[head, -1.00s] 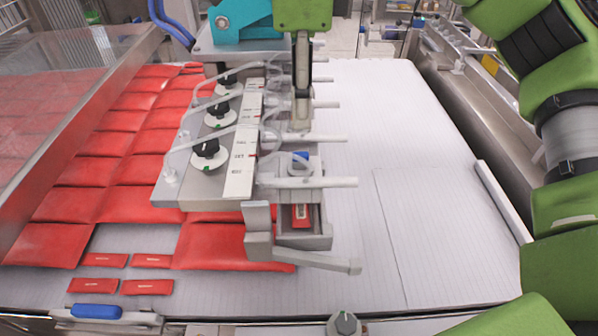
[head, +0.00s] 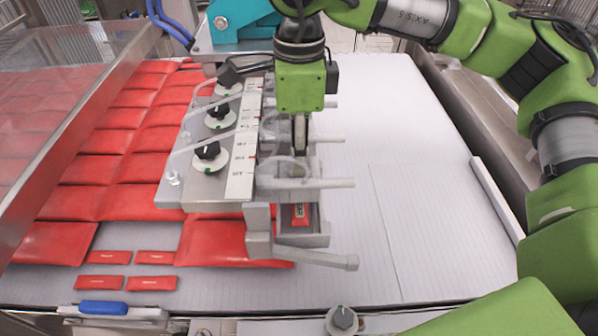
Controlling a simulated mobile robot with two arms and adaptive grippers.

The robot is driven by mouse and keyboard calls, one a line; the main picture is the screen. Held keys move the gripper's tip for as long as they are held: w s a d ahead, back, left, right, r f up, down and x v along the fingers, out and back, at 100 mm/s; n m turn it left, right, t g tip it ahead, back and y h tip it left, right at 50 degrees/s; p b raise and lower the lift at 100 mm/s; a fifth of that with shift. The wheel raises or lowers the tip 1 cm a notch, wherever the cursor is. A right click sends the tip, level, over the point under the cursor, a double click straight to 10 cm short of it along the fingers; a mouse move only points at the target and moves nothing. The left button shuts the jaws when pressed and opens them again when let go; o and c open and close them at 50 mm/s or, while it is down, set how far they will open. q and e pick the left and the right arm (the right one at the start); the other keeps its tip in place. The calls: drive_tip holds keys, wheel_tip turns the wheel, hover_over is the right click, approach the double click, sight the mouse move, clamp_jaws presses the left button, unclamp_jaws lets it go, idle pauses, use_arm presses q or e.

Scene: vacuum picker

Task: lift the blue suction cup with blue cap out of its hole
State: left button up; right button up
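The vacuum picker (head: 213,186) is a grey metal frame with white hoses and several black knobs, standing over the conveyor. My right gripper (head: 300,148) hangs from its green wrist and points down at the front right part of the picker. Its dark fingers are seen edge on, so I cannot tell whether they are open or shut. The blue suction cup with blue cap does not show now; the fingers cover the spot where blue showed earlier. I cannot tell whether they touch it. My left gripper is not in view.
Red packets (head: 70,202) cover the conveyor's left side, and a small red packet (head: 300,214) sits in the picker's front end. The white conveyor (head: 440,235) is bare on the right. A clear guard (head: 70,105) stands at left. A blue handle (head: 103,308) lies at front left.

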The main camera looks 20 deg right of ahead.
clamp_jaws()
wheel_tip(320, 180, up, 10)
drive_tip(key=b, duration=0.2)
idle(0.4)
